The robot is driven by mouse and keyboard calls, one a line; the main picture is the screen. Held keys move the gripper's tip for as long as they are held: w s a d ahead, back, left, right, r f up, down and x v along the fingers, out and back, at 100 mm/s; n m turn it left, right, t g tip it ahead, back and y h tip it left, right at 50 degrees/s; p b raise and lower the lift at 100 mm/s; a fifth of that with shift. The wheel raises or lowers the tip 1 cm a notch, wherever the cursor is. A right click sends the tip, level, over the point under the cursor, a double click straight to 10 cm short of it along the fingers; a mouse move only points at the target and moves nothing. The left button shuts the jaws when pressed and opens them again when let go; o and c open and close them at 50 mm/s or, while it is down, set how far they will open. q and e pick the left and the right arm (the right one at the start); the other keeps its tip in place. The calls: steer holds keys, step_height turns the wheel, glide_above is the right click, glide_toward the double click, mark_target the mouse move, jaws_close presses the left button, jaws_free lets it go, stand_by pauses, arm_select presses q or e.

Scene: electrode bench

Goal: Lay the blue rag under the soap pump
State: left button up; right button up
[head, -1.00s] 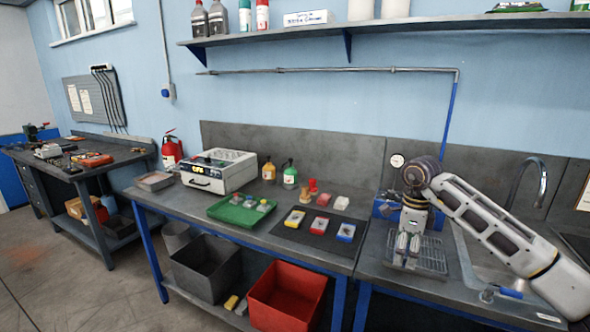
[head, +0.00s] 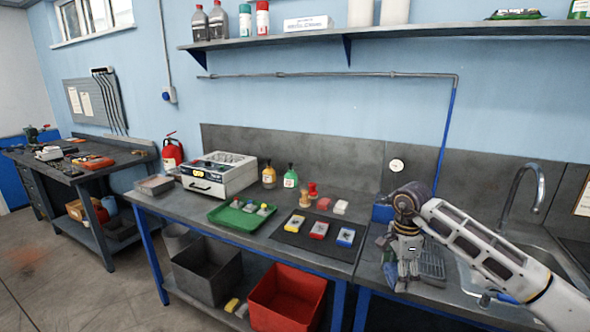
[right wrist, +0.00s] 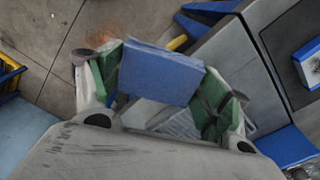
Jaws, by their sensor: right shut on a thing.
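My right gripper (head: 406,274) hangs fingers-down by the bench's right section, left of the sink. In the right wrist view its green-padded fingers (right wrist: 163,84) are shut on the blue rag (right wrist: 160,74), a flat blue piece between them. I cannot make out the rag in the head view. Two bottles stand at the back of the bench: an amber one (head: 269,174) with a yellow label and a green-topped one (head: 290,177). I cannot tell which is the soap pump. My left gripper is out of view.
A wire drying rack (head: 432,264) and sink (head: 470,284) are right of the gripper. Left are a dark mat (head: 290,238) with colored blocks, a green tray (head: 226,216) and a white machine (head: 222,178). A blue object (head: 382,213) stands behind the gripper.

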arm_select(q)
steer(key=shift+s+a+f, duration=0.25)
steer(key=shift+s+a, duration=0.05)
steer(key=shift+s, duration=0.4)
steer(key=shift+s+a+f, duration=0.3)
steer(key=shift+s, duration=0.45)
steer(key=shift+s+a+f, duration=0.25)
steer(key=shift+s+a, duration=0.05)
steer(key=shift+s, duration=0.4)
arm_select(e)
steer(key=s+a+f+n, duration=0.3)
steer(key=s+f+n, duration=0.1)
steer(key=f+n, duration=0.4)
steer(key=s+a+f+n, duration=0.3)
steer(key=s+f+n, duration=0.2)
steer(key=f+n, duration=0.3)
steer(key=shift+s+f+n, duration=0.15)
steer(key=shift+s+n, duration=0.05)
steer(key=shift+n, duration=0.6)
steer(key=shift+a, duration=0.1)
steer(key=shift+a, duration=0.1)
stand_by(0.4)
stand_by(1.2)
